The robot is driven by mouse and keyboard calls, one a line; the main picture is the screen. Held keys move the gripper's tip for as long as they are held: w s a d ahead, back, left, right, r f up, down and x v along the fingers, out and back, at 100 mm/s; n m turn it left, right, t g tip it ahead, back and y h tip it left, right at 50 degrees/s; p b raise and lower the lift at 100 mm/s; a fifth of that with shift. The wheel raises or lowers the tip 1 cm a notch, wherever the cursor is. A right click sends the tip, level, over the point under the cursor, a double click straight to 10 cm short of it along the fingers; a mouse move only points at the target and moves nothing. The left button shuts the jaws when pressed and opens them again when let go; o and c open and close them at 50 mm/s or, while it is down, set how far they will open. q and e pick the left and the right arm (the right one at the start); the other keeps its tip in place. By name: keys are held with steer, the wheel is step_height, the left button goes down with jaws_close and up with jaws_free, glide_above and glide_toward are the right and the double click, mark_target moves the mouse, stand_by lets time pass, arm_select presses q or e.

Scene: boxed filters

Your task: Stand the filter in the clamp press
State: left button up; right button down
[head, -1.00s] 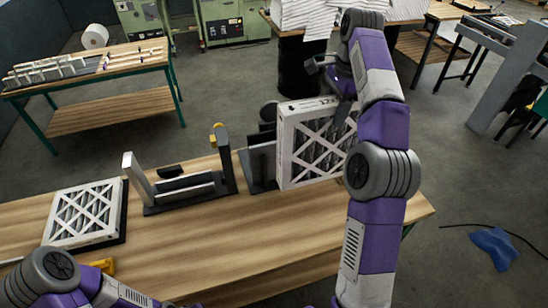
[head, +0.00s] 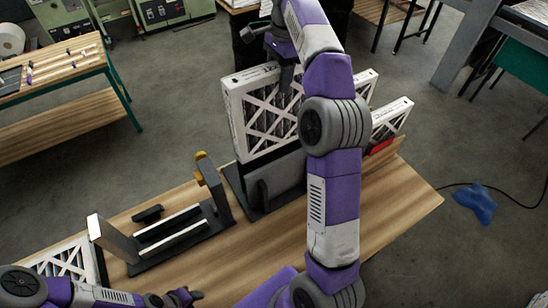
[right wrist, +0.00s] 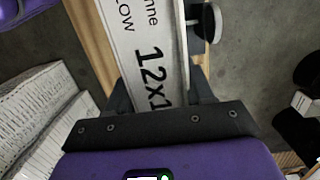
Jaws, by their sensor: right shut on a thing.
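A white-framed pleated filter (head: 262,115) with crossed white strips is upright in the head view. My right gripper (head: 285,78) is shut on its upper edge; the right wrist view shows the printed edge of this filter (right wrist: 140,50) between the fingers (right wrist: 160,98). The filter is above and behind a dark stand (head: 275,188) with an upright plate, whose front hides its lower edge partly. The clamp press (head: 172,240), a dark base with pale rails, a grey upright plate at left and a yellow-topped post at right, holds nothing. My left gripper (head: 187,296) is low in view, its jaws unclear.
Other filters (head: 392,118) stand behind my right arm, by a red part (head: 382,146). Another filter (head: 62,262) lies flat at the bench's left. The wooden bench (head: 225,255) is bare in front of the press.

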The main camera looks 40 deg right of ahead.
mark_target(282, 116)
step_height(282, 116, down, 27)
steer(key=shift+w+r, duration=0.1)
stand_by(0.4)
steer(key=shift+f, duration=0.35)
steer(key=c, duration=0.5)
jaws_free()
steer(key=shift+a, duration=0.1)
steer(key=shift+o, duration=0.3)
steer(key=shift+f, duration=0.25)
steer(key=shift+s, duration=0.2)
steer(key=r, duration=0.4)
steer(key=d+r, duration=0.1)
steer(key=r, duration=0.8)
steer(key=shift+d, duration=0.3)
